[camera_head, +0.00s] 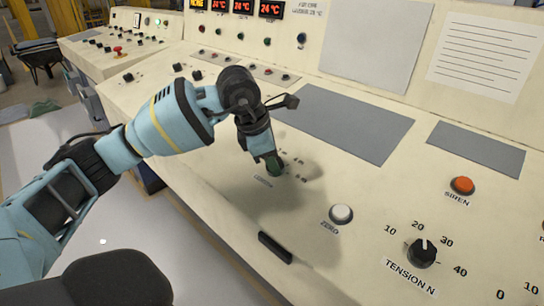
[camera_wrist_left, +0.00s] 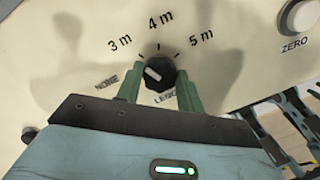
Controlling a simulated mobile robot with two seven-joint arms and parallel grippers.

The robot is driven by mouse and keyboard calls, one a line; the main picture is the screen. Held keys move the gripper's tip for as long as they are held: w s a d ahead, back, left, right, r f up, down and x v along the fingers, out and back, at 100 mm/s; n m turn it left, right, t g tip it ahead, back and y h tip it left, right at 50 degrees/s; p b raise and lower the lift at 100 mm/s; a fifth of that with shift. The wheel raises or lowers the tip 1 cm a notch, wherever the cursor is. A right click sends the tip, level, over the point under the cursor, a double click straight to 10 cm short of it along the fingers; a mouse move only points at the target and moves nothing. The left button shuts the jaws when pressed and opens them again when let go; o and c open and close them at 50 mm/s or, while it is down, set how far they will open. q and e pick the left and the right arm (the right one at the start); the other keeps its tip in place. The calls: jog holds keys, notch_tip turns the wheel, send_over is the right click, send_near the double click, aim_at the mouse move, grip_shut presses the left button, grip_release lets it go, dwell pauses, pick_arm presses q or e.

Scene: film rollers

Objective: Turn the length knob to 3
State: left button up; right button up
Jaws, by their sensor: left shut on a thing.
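The length knob (camera_wrist_left: 160,74) is a small black dial with a white mark on the cream panel. Around it are the labels NONE, 3 m, 4 m and 5 m; its name below is partly hidden by a finger. The white mark slants toward the left side, but I cannot tell exactly which label it points at. My left gripper (camera_wrist_left: 160,88) has its green fingers on both sides of the knob, shut on it. In the head view my left gripper (camera_head: 274,166) reaches down to the panel and hides the knob. My right gripper is not in view.
A white ZERO button (camera_head: 341,213), an orange SIREN button (camera_head: 462,185) and a black TENSION N knob (camera_head: 422,252) lie to the right. A black handle (camera_head: 275,247) sits on the panel's front part. Grey plates (camera_head: 345,120) and red displays are behind.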

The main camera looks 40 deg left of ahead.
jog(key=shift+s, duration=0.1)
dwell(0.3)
pick_arm(q)
jog(key=o, duration=0.8)
jog(key=shift+o, duration=1)
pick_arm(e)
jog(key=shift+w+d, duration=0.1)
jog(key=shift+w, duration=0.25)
pick_arm(q)
jog(key=v, duration=0.8)
jog(key=shift+p, duration=0.3)
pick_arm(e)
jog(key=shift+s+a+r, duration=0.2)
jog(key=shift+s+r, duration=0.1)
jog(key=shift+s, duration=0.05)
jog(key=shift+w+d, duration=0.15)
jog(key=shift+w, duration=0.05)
